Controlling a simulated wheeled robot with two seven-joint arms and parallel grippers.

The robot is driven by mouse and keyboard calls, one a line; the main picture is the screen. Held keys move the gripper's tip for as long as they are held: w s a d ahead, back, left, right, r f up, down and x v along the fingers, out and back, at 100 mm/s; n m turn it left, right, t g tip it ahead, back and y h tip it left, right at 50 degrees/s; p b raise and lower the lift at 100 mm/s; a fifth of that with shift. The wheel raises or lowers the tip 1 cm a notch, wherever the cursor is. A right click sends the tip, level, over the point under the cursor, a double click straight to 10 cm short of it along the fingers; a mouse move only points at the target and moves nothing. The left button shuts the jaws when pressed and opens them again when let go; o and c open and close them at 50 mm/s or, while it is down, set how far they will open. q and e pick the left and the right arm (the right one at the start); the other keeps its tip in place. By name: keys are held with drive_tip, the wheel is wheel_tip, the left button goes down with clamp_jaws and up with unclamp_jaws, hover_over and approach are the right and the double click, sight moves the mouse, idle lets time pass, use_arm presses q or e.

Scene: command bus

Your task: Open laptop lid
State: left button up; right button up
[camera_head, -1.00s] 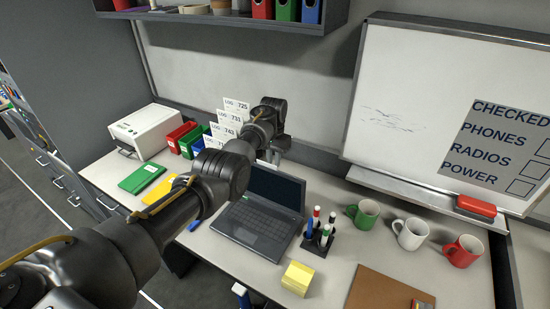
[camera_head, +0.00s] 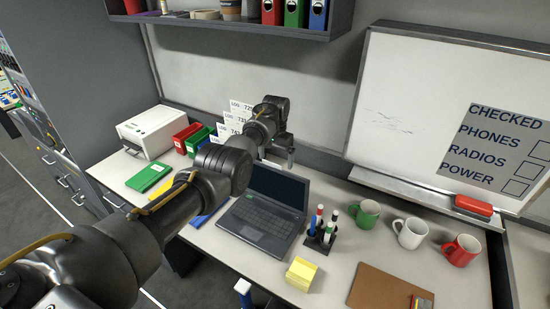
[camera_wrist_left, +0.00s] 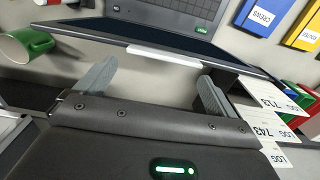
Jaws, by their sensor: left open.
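The dark laptop (camera_head: 257,224) stands on the desk with its lid (camera_head: 277,187) raised and its keyboard showing. In the left wrist view the keyboard (camera_wrist_left: 165,12) is at the top, below it the lid's dark edge with a white strip (camera_wrist_left: 163,54). My left gripper (camera_head: 280,153) is just behind the lid's upper edge in the head view. In the left wrist view its fingers (camera_wrist_left: 154,88) are wide apart and empty, with the white strip ahead between them. I cannot tell whether a finger touches the lid. My right gripper is out of view.
A pen holder (camera_head: 320,237) stands close right of the laptop, with yellow notes (camera_head: 300,273) in front. Three mugs, green (camera_head: 367,213), white (camera_head: 411,232) and red (camera_head: 462,250), stand further right. Upright cards (camera_head: 232,118) are left of my gripper. The whiteboard (camera_head: 410,80) is behind.

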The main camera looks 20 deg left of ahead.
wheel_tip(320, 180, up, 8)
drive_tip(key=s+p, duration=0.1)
drive_tip(key=p, duration=0.6)
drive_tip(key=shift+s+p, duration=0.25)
drive_tip(key=shift+p, duration=0.15)
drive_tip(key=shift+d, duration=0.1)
